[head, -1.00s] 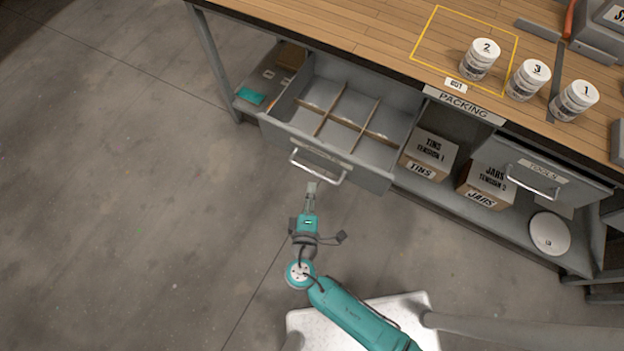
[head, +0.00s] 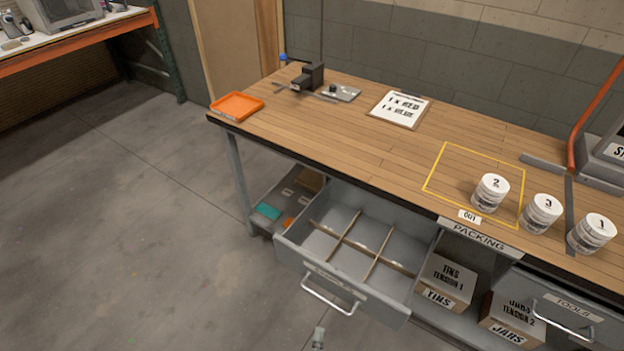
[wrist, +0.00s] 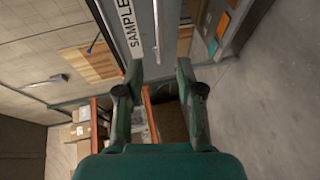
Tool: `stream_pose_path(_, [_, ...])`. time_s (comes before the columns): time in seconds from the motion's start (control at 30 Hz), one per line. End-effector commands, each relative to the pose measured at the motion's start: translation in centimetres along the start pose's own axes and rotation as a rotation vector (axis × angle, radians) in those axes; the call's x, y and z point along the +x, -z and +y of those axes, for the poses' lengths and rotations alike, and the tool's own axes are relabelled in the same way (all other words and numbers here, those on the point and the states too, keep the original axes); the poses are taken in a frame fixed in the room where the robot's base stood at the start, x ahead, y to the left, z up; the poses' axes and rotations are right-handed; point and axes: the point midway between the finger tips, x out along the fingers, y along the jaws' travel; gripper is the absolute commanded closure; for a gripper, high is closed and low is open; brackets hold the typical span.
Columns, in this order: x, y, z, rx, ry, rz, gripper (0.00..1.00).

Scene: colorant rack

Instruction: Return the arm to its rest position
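My gripper shows only as a grey tip (head: 318,339) at the bottom edge of the head view, just below the open drawer's handle (head: 333,297). In the wrist view my gripper (wrist: 159,76) has its two dark green fingers spread apart with nothing held between them. The drawer front with its "SAMPLE..." label (wrist: 128,28) and the bar handle (wrist: 156,40) lie beyond the fingertips. The rest of my arm is out of the head view. The drawer (head: 290,253) is pulled out under the bench, and its divided compartments look empty.
Three numbered white jars, 2 (head: 490,193), 3 (head: 541,213) and 1 (head: 592,234), stand on the bench (head: 330,130). An orange tray (head: 237,106) and a clipboard (head: 400,109) lie on it too. The tools drawer (head: 565,312) is at lower right. The floor at left is clear.

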Motion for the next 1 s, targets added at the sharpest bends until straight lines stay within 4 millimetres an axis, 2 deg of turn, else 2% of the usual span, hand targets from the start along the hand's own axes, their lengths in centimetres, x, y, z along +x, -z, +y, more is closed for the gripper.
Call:
stream_pose_path(0.13, [0.0,-0.3,-0.2,0.001,0.008,0.0,0.63])
stream_pose_path(0.23, [0.0,-2.0,-1.0,0.013,0.052,0.0,0.63])
stream_pose_path(0.33, [-0.4,-5.2,-2.5,0.049,0.142,0.007,0.63])
stream_pose_path(0.43, [-1.8,-8.8,-4.0,0.121,0.254,0.019,0.63])
stream_pose_path(0.63, [-6.6,-13.9,-5.0,0.336,0.435,0.05,0.63])
stream_pose_path(0.77, [-10.4,-15.9,-3.9,0.515,0.504,0.068,0.63])
stream_pose_path(0.83, [-12.4,-16.6,-2.7,0.62,0.523,0.078,0.63])
stream_pose_path(1.0, [-17.0,-17.5,1.9,0.895,0.513,0.094,0.63])
